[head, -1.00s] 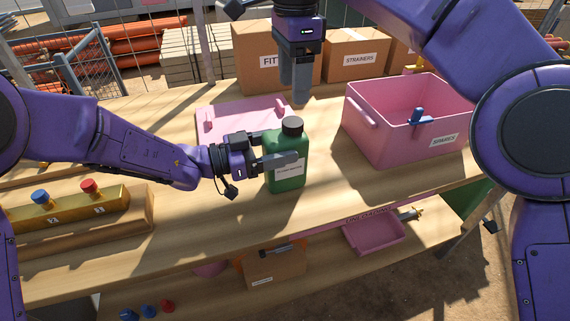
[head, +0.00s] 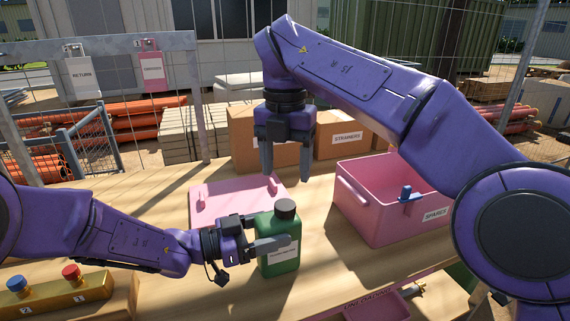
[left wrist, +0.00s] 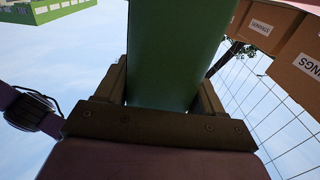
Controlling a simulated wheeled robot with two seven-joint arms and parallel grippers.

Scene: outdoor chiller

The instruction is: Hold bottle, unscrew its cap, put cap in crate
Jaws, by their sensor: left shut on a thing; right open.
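A green bottle (head: 278,258) with a dark cap (head: 285,208) on its neck stands upright on the wooden bench. My left gripper (head: 268,244) is shut on the bottle's body from the left. In the left wrist view the bottle (left wrist: 172,50) fills the space between the fingers. My right gripper (head: 287,172) is open and empty, pointing down above the cap and apart from it. A pink crate (head: 370,222) labelled SPARES stands to the right, with a blue-handled part (head: 406,193) at its front wall. The crate's floor is mostly hidden.
A pink tray (head: 214,204) lies behind the bottle. Cardboard boxes (head: 343,140) line the back of the bench. A yellow block with red and blue knobs (head: 57,297) stands at front left. Bare bench lies between bottle and crate.

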